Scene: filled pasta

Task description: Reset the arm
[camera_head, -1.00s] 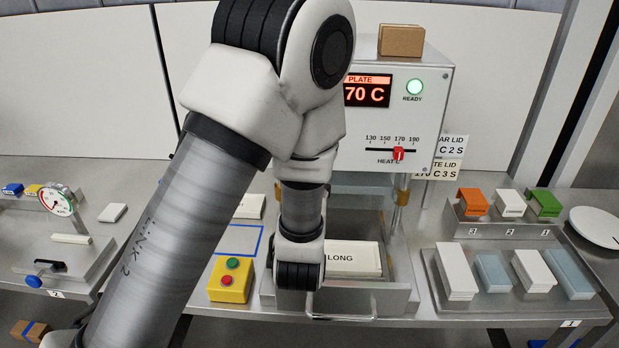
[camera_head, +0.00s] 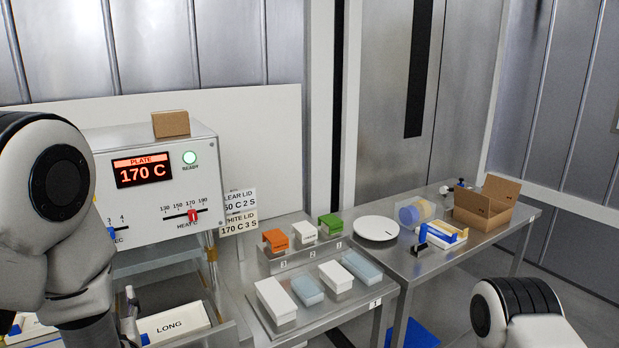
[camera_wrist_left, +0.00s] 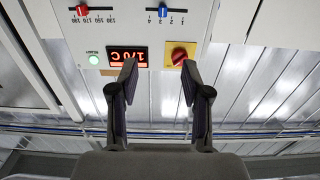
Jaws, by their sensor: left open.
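My left arm (camera_head: 45,215) fills the left edge of the head view, in front of the heat-sealing machine (camera_head: 125,225). The fingers of my left gripper (camera_wrist_left: 160,85) are apart and empty in the left wrist view. That view shows the machine's panel upside down beyond the fingertips, with the red display (camera_wrist_left: 128,58) and a red and yellow knob (camera_wrist_left: 180,54). A white arm link of mine (camera_head: 520,312) shows at the lower right of the head view. My right gripper is not in view.
A white LONG tray (camera_head: 172,323) lies in the machine's drawer. To the right, a stepped stand holds orange (camera_head: 275,240), white and green (camera_head: 329,227) blocks, with white and blue stacks in front. The right table holds a white disc (camera_head: 376,228) and an open carton (camera_head: 486,203).

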